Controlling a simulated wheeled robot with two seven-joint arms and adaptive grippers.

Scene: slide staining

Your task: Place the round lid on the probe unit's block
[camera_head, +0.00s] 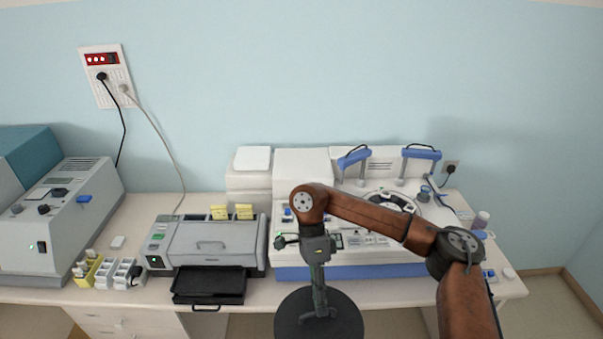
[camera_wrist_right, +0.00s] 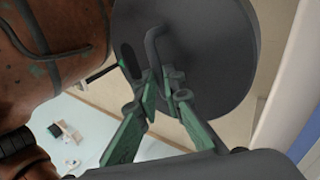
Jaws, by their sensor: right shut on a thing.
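The dark grey round lid (camera_head: 345,318) hangs from my right gripper (camera_head: 322,308), in front of the bench edge in the head view. In the right wrist view the lid (camera_wrist_right: 215,50) fills the upper middle, with its bent bar handle (camera_wrist_right: 152,45) between the green fingers of my right gripper (camera_wrist_right: 163,82). The gripper is shut on that handle. A white machine with a blue base (camera_head: 400,270) stands on the bench behind; I take it as the probe unit. My right arm crosses it and hides part of its top, so I cannot single out the block. My left gripper is out of view.
A grey printer-like device (camera_head: 212,240) with a black tray (camera_head: 208,286) stands left of the machine. Two blue-handled levers (camera_head: 354,158) rise at the machine's back. A small capped bottle (camera_head: 480,220) stands at its right. The floor in front is open.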

